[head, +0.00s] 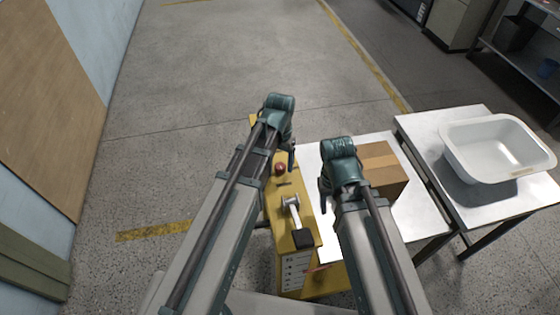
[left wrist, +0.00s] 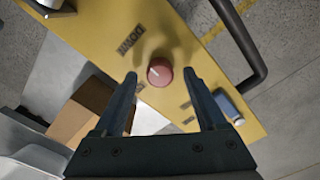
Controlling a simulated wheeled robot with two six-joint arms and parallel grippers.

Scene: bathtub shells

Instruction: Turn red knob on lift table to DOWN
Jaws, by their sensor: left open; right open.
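The yellow control panel (head: 276,210) of the lift table carries a red knob (head: 280,168). My left gripper (head: 287,158) is open above the knob. In the left wrist view the red knob (left wrist: 160,72) lies between the tips of the two spread fingers (left wrist: 159,76), with gaps on both sides. A white pointer mark shows on the knob's face. Dark label plates sit on the panel beside it; one (left wrist: 130,39) has lettering too small to read surely. My right gripper (head: 323,198) is open and empty above the white lift table top (head: 312,162), right of the panel.
A lever with a black handle (head: 302,238) stands on the panel's near part. A cardboard box (head: 388,180) sits on the lift table, close to my right gripper. A white tub shell (head: 490,160) rests on the table at right. The floor beyond is clear.

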